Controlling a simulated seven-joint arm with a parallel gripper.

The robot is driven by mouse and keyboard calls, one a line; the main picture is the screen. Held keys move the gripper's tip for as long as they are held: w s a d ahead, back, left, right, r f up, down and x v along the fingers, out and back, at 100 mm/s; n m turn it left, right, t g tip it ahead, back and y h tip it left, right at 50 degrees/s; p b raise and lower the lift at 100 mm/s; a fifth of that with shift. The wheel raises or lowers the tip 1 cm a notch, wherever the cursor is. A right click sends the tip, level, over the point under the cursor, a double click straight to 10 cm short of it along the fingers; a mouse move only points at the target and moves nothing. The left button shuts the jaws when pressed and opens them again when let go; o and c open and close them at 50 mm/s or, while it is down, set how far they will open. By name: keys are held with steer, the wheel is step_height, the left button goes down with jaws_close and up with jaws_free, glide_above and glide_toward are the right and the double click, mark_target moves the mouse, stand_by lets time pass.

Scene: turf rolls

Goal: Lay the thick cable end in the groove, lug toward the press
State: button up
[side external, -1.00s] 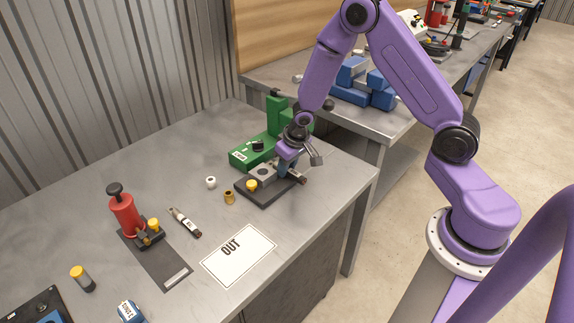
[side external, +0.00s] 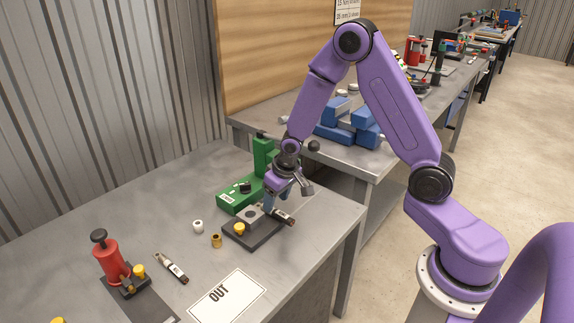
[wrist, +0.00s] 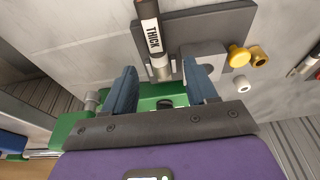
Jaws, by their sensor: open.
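The thick cable end (wrist: 152,35), black with a white THICK label, lies at the dark fixture plate (side external: 255,242), its silver lug toward the green press (side external: 238,196). In the side view the cable end (side external: 284,217) shows at the plate's right. A grey block (wrist: 204,60) with a yellow knob (wrist: 238,57) stands beside the lug. My gripper (wrist: 159,72) is open, its blue fingers either side of the lug end, apart from it. In the side view my gripper (side external: 273,203) is over the fixture and hides part of the groove. I cannot tell how deep the cable sits.
A second cable end (side external: 172,269) lies on the bench near a white OUT card (side external: 227,298). A brass ring (side external: 216,241) and a white ring (side external: 198,226) stand left of the fixture. A red tool (side external: 106,260) is at the left.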

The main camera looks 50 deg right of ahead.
steer(key=v, duration=1.2)
steer(key=s+a+r+n+g, duration=0.1)
steer(key=s+a+n, duration=0.25)
steer(key=s, duration=0.25)
steer(key=s+a+r+n, duration=0.2)
steer(key=s+a+n, duration=0.15)
steer(key=s, duration=0.35)
steer(key=s+n+g, duration=0.1)
steer(key=s+n, duration=0.4)
steer(key=s, duration=1)
steer(key=shift+d+r+n+g, duration=0.2)
steer(key=shift+r+n+g, duration=0.1)
steer(key=shift+r+g, duration=0.1)
